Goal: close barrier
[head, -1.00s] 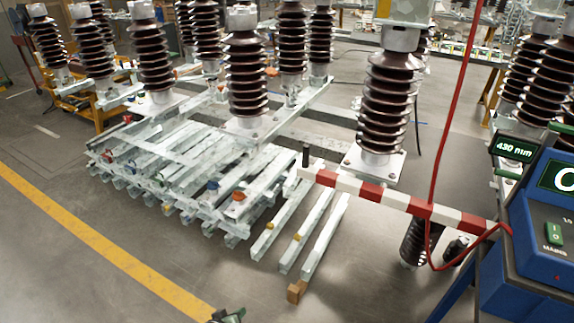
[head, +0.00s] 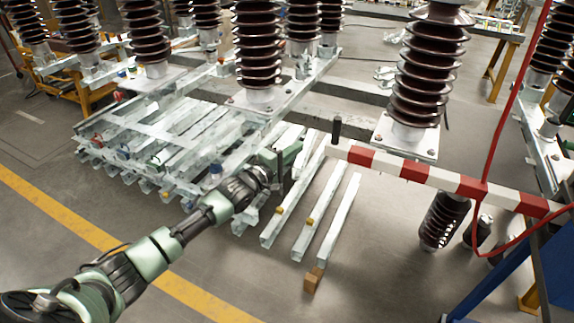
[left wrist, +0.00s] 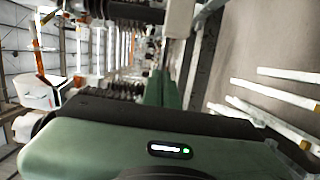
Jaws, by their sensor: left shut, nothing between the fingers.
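The barrier is a red and white striped bar (head: 415,172). It runs across the right half of the head view, from a white end near the loose metal bars to the right edge. A short dark upright peg (head: 337,130) stands at its left end. My left gripper (head: 292,153) is just left of that end, at about the bar's height, and looks apart from it. Its green fingers also show in the left wrist view (left wrist: 165,90), shut with nothing between them. My right gripper is in neither view.
Brown ribbed insulators (head: 258,50) stand on a metal frame behind. A red cable (head: 507,110) hangs at the right.

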